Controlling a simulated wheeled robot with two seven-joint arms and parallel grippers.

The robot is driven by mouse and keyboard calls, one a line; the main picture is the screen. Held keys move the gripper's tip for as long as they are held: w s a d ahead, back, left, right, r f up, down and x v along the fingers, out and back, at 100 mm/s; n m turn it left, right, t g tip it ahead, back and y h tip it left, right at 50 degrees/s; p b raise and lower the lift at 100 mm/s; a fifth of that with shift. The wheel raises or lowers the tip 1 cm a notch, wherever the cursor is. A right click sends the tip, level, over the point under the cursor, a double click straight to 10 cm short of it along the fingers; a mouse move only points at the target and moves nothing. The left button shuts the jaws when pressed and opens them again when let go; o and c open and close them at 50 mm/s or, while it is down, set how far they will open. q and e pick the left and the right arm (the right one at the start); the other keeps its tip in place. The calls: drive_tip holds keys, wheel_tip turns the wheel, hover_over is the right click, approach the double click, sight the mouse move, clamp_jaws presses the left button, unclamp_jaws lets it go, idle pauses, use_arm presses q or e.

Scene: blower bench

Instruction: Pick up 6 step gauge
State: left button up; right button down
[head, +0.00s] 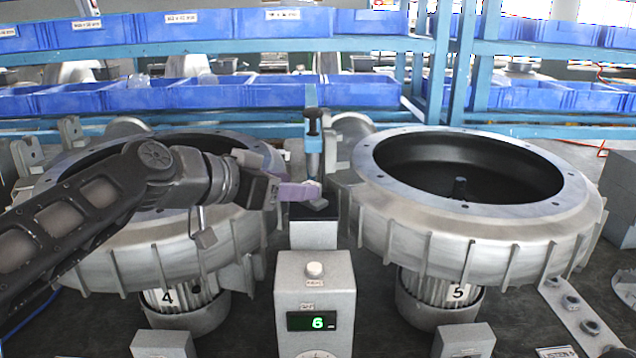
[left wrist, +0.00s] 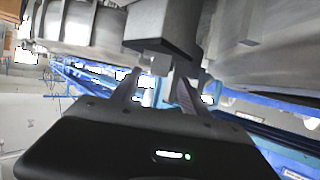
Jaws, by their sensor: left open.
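Contact cannot be made out. My right gripper is not in view.
A blower housing marked 4 (head: 120,255) lies under my left arm, and one marked 5 (head: 480,235) stands at right. A grey box with a button and a green 6 display (head: 315,300) is in front. Blue bins (head: 180,30) fill the rack behind.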

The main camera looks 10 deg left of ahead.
sight(321, 185)
use_arm(q)
drive_tip(key=shift+s+r, duration=0.1)
drive_tip(key=shift+s, duration=0.1)
drive_tip(key=shift+p+x, duration=0.3)
drive_tip(key=shift+x, duration=1.15)
drive_tip(key=shift+w+d+p, duration=0.2)
drive_tip(key=shift+w+p, duration=0.1)
drive_tip(key=p+x, duration=0.1)
drive_tip(key=x, duration=0.2)
drive_tip(key=shift+w+d, duration=0.2)
drive_tip(key=shift+w, duration=0.1)
drive_tip(key=shift+w+d+f+p, duration=0.15)
drive_tip(key=shift+w+f+p, duration=0.1)
drive_tip(key=shift+w+p, duration=0.1)
drive_tip(key=shift+c, duration=0.4)
